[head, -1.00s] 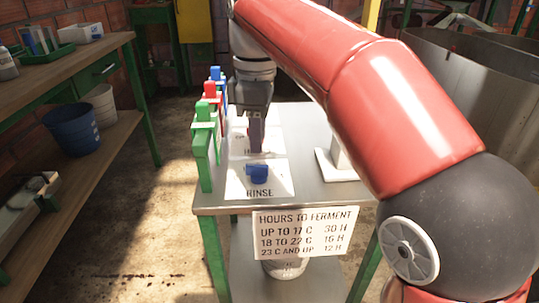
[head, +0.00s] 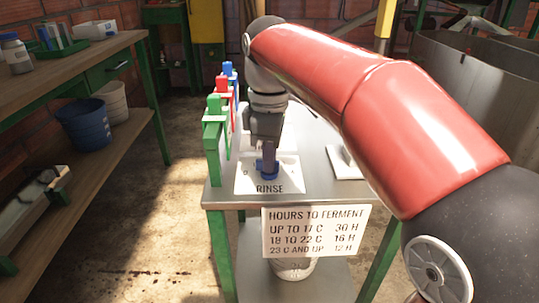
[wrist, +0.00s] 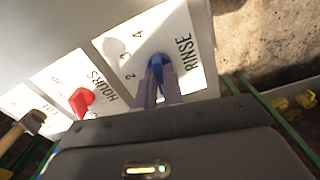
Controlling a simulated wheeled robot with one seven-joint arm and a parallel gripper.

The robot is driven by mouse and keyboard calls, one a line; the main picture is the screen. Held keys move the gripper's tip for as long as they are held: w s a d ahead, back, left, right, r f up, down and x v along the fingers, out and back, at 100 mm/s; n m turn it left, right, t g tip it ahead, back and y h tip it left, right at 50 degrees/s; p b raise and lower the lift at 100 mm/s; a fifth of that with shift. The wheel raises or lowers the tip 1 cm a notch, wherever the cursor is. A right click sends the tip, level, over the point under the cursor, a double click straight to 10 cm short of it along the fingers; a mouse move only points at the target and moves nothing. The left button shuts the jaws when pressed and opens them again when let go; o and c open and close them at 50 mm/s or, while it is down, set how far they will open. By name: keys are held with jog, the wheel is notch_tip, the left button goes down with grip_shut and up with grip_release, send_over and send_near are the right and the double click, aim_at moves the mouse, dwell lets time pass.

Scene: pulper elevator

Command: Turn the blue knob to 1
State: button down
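The blue knob (head: 268,173) sits on the white RINSE plate (head: 243,184) at the near end of the table. In the wrist view the knob (wrist: 157,62) is beside the printed 2, 3 and 4; the pointed setting is hidden by my fingers, and no 1 is legible. My gripper (head: 269,158) points down at the knob. In the wrist view my gripper's fingers (wrist: 157,84) stand close on both sides of the knob, with blue showing between them. I cannot tell whether they press on it.
Green (head: 213,125), red (head: 222,90) and blue upright clamps line the table's left edge. A ferment-hours sign (head: 315,232) hangs at the front.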

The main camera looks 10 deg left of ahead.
jog(key=shift+r, duration=0.1)
dwell(0.3)
jog(key=m+p, duration=0.3)
jog(key=shift+r+m, duration=0.1)
jog(key=shift+m, duration=0.3)
jog(key=shift+m+p, duration=1)
jog(key=shift+m, duration=0.9)
jog(key=c, duration=1.5)
grip_release()
jog(key=shift+f, duration=0.2)
notch_tip(320, 180, up, 8)
jog(key=shift+f, duration=0.1)
